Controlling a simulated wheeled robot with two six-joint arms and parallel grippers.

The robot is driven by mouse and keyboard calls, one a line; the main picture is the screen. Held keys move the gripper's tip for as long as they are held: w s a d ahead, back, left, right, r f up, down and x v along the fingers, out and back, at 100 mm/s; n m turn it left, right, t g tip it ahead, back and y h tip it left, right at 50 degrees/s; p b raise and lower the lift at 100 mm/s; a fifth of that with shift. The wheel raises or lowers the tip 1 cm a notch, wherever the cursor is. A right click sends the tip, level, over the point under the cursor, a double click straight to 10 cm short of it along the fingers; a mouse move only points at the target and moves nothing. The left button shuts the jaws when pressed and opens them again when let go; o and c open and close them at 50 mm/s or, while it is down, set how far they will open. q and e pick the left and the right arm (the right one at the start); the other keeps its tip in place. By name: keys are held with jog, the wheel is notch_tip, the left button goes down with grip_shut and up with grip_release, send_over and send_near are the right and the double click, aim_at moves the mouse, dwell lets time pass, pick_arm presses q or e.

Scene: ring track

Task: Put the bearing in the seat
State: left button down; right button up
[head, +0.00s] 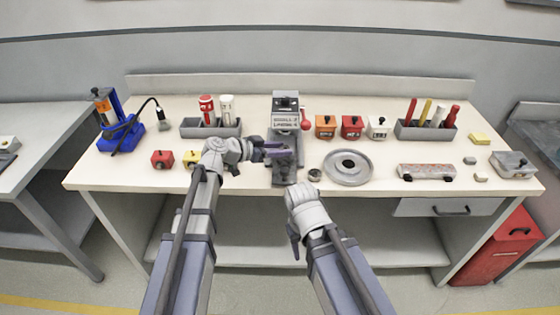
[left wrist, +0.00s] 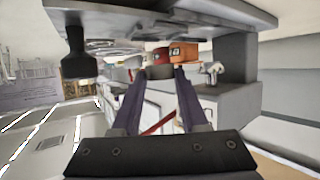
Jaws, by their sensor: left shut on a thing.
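My left gripper (head: 290,156) is at the press (head: 286,112) in the middle of the bench, above its dark base (head: 285,180). In the left wrist view its purple fingers (left wrist: 158,78) are shut on a small grey round piece (left wrist: 159,71), which looks like the bearing. In the head view the fingers hide this piece.
A small dark round part (head: 314,175) lies between press and disc. The press has a red lever knob (head: 306,125).

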aim_at(278, 164)
pick_arm(q)
jog(key=shift+f+b, duration=1.6)
jog(key=shift+f, duration=0.2)
jog(key=shift+f+b, duration=0.3)
jog(key=shift+b, duration=0.1)
jog(key=shift+c, duration=2.2)
grip_release()
jog(key=shift+s, duration=0.1)
jog(key=shift+r+p, duration=0.3)
jog(key=shift+p, duration=0.05)
jog(key=shift+a+r+p, duration=0.2)
jog(key=shift+a+p, duration=0.1)
jog(key=p+v, duration=0.3)
jog(key=v, duration=0.6)
jog(key=shift+s+a+r+p, duration=0.2)
jog(key=shift+p, duration=0.1)
jog(key=shift+v, duration=0.85)
